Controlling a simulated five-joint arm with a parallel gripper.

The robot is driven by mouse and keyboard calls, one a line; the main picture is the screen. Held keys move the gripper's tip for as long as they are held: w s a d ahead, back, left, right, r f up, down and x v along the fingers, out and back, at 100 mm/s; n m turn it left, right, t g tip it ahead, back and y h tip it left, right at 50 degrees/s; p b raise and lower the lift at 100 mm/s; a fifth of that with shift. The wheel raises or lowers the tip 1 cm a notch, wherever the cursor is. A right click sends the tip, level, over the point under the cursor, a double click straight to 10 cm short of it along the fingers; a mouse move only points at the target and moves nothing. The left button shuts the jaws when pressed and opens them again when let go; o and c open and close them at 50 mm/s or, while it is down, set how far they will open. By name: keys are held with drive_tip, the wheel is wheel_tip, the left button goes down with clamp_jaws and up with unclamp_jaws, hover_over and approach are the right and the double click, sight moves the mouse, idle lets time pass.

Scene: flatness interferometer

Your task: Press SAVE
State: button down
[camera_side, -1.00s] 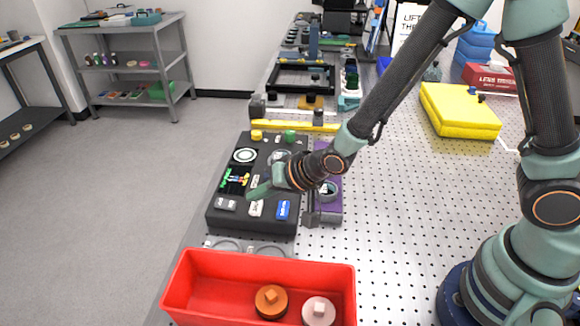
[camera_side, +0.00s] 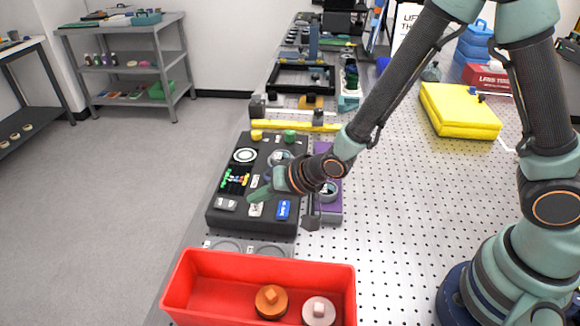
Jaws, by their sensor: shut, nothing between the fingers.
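The black control box (camera_side: 222,217) sits at the left edge of the perforated table. On its near part are a grey button (camera_side: 226,204), a white button (camera_side: 256,210) and a blue button (camera_side: 283,209). Their labels are too small to read, so I cannot tell which is SAVE. A small screen (camera_side: 235,180) with green and coloured marks lies behind them. My gripper (camera_side: 254,197) is shut and empty, its tip just above the white button and partly covering it. I cannot tell whether it touches.
A red bin (camera_side: 190,300) with an orange knobbed disc (camera_side: 271,301) and a pale pink one (camera_side: 318,311) stands in front. A purple block (camera_side: 330,205) lies right of the box. A yellow bar (camera_side: 300,126) lies behind. A yellow case (camera_side: 460,110) stands at the right.

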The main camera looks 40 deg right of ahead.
sight(261, 208)
drive_tip(key=shift+f, duration=0.45)
idle(0.5)
drive_tip(key=shift+r, duration=0.9)
drive_tip(key=shift+r, duration=2.5)
